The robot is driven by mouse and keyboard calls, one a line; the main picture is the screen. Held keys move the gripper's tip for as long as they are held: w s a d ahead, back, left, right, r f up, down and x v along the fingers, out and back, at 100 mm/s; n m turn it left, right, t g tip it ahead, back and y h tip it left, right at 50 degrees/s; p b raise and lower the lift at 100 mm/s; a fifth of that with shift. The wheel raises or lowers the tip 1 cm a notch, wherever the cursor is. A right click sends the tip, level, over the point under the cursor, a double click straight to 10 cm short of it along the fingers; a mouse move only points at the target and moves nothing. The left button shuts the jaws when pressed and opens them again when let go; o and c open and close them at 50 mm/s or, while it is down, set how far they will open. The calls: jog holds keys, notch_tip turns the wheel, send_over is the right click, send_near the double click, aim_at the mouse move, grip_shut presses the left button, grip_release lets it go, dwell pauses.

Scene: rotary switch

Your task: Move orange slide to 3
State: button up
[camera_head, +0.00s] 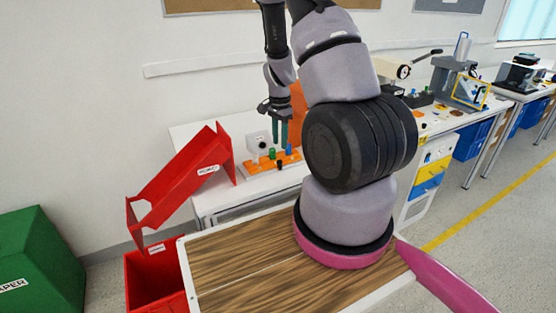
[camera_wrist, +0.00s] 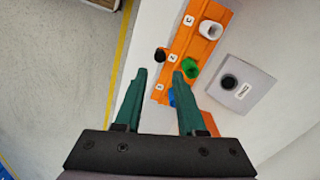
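An orange board (camera_wrist: 203,46) with small white labels lies on the white table, and it also shows in the head view (camera_head: 262,168). It carries a white ring-shaped part (camera_wrist: 210,29), a green knob (camera_wrist: 190,68), a blue knob (camera_wrist: 172,98) and a black knob (camera_wrist: 161,54) at its left edge near the middle label. The label characters are too small to read surely, and I cannot tell a separate orange slide from the board. My gripper (camera_wrist: 158,76) has its teal fingers apart and empty, above the board's lower end. One finger hides part of the board. It also shows in the head view (camera_head: 279,132).
A grey box with a round black knob (camera_wrist: 230,82) stands right of the board. My arm blocks the table's right side.

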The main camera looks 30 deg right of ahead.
aim_at(280, 161)
notch_tip(280, 161, down, 8)
jog(key=shift+f, duration=0.1)
dwell(0.4)
grip_shut()
dwell(1.2)
